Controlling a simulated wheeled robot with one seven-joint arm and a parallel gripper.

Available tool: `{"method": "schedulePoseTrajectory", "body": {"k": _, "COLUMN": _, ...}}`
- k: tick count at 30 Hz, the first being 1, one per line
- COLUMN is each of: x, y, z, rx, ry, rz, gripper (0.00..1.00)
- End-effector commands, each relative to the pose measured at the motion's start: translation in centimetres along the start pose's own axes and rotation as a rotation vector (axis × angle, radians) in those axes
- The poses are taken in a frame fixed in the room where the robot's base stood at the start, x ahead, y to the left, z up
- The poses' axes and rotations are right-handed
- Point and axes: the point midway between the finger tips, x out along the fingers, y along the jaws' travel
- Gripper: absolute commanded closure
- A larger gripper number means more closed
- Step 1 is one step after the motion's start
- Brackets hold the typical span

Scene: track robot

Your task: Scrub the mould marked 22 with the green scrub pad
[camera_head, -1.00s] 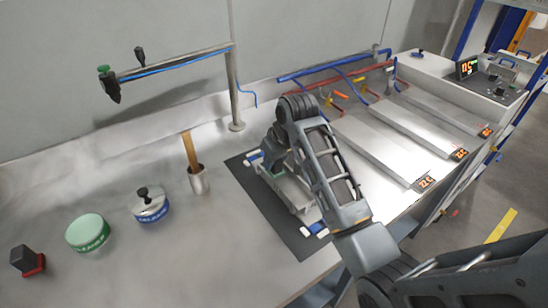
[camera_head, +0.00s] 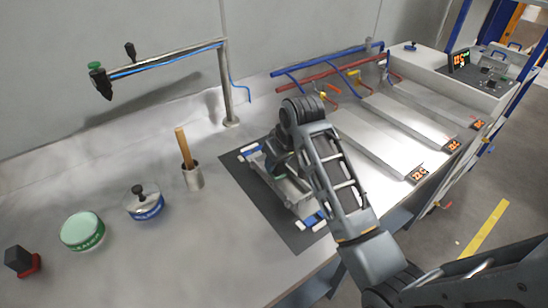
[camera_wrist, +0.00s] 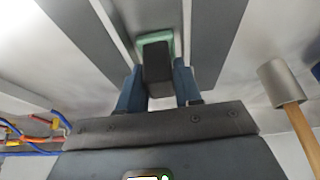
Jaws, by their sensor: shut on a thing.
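My gripper (camera_wrist: 159,68) is shut on the black handle (camera_wrist: 157,60) of the green scrub pad (camera_wrist: 171,38). The pad's green edge shows beyond the handle in the wrist view. In the head view my gripper (camera_head: 279,160) is low over a metal mould (camera_head: 297,192), held between blue-and-white end pieces on a dark mat (camera_head: 262,205). My arm hides part of the mould. In the wrist view the pad is over a pale strip between dark bands; whether it touches is unclear. I cannot read a 22 on this mould.
Long metal plates (camera_head: 375,145) with orange displays lie right. A post (camera_head: 228,90) carries an overhead arm behind.

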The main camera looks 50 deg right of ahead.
Motion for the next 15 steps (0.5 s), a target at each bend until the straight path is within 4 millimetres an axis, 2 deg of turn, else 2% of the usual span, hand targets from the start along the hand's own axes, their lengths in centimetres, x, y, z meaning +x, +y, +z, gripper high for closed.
{"method": "schedulePoseTrajectory", "body": {"k": 15, "x": -0.1, "y": -0.06, "z": 1.07, "rx": 0.001, "ry": -0.009, "rz": -0.001, "gripper": 0.91}}
